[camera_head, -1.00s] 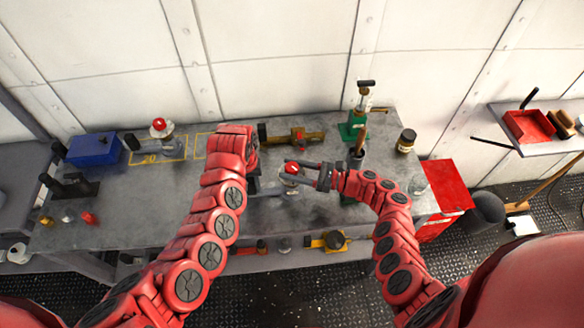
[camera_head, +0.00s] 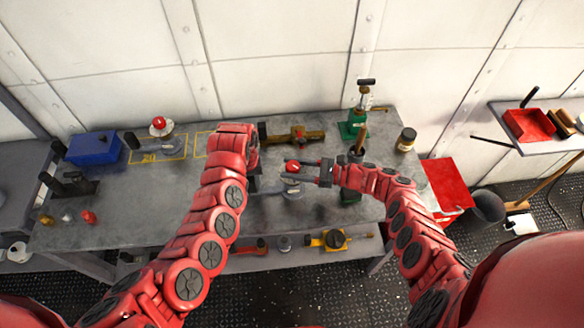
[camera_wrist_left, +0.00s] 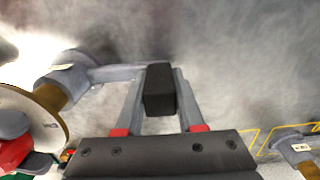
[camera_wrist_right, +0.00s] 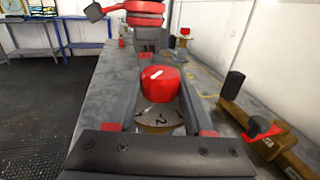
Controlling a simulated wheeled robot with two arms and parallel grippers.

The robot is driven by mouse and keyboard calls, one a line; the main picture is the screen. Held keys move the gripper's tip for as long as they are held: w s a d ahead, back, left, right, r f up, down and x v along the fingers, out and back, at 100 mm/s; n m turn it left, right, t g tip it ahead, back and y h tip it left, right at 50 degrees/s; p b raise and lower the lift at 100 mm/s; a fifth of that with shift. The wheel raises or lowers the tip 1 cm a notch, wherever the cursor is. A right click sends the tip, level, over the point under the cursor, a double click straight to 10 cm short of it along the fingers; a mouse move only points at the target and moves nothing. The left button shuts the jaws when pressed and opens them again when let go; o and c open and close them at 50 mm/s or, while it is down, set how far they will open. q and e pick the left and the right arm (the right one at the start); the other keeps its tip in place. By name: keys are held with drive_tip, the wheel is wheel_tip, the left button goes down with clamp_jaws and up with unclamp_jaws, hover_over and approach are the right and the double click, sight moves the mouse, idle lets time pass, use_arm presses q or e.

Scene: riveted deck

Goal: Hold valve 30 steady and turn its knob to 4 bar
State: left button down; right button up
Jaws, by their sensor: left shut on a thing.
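A grey valve (camera_head: 291,187) with a red knob (camera_head: 292,166) stands on the bench, in front of my arms' meeting point. My left gripper (camera_wrist_left: 159,92) is shut on the black end of the valve's grey handle (camera_wrist_left: 118,73); in the head view my forearm hides most of this hold. My right gripper (camera_wrist_right: 158,92) has its fingers on either side of the red knob, which also shows in the right wrist view (camera_wrist_right: 160,84); it looks open. A white mark on the knob points up and right. A 2 shows on the dial (camera_wrist_right: 158,119); the pointer's reading is unclear.
Another red-knobbed valve (camera_head: 160,128) stands in a yellow outline marked 20. A brass-coloured valve (camera_head: 292,134) lies behind the knob. A green pump (camera_head: 353,127), a jar (camera_head: 406,139) and a blue box (camera_head: 93,148) stand around the bench. Bare bench (camera_head: 150,190) lies at left.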

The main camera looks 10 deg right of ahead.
drive_tip(key=o, duration=0.5)
drive_tip(key=shift+d, duration=0.1)
drive_tip(key=shift+v, duration=6)
drive_tip(key=shift+w+r, duration=0.1)
